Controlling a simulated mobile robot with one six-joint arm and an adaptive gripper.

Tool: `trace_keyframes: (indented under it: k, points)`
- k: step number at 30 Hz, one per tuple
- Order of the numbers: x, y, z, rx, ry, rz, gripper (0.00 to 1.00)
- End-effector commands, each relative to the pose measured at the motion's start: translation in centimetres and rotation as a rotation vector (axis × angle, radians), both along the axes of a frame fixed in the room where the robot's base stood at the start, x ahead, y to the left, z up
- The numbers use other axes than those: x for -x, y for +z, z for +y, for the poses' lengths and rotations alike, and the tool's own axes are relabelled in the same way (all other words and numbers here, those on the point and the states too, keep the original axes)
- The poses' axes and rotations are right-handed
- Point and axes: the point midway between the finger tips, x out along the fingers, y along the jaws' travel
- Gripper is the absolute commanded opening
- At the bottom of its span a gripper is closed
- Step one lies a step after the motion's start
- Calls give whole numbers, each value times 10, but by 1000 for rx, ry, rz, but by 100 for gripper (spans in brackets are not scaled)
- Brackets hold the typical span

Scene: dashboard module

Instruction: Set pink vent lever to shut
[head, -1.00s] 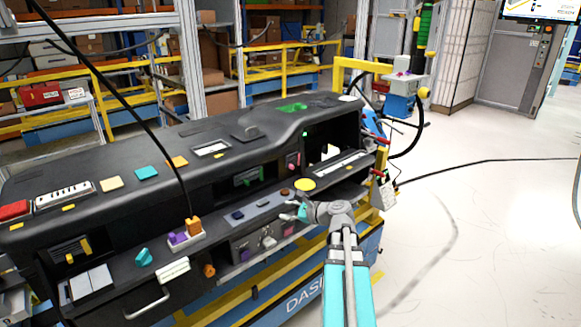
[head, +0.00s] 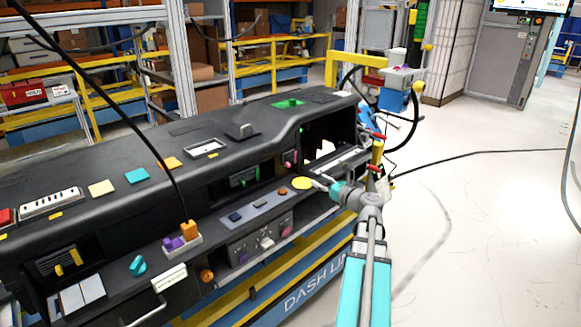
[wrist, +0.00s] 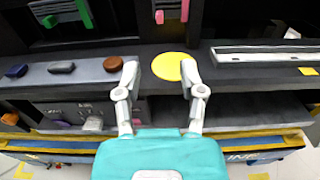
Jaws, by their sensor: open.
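The pink vent lever (head: 289,157) sits in a dark vent opening on the dashboard's front face. In the wrist view it (wrist: 171,10) shows at the top edge, cut off by the frame, as a pink piece with one tab lower than the other. My gripper (wrist: 159,70) is open and empty, its two grey fingers apart below the lever. In the head view my gripper (head: 323,182) is just right of the yellow disc, to the lower right of the lever. The lever's exact setting is hard to tell.
A yellow disc (wrist: 172,66) lies on the ledge between my fingertips in the picture. A brown knob (wrist: 113,63) and dark buttons lie left of it. A green vent lever (head: 243,177) is further left. A white strip (wrist: 265,54) lies right.

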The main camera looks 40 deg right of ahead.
Motion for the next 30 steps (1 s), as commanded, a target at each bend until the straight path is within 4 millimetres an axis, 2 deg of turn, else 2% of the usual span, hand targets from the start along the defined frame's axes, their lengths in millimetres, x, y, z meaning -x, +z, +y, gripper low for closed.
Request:
trace_keyframes:
  k: [5, 11, 30]
  points:
    - [-5, 0, 0, 1, 1, 0, 51]
    - [-22, 0, 2, 1, 3, 1, 51]
    - [-114, 0, 9, 2, 5, 1, 51]
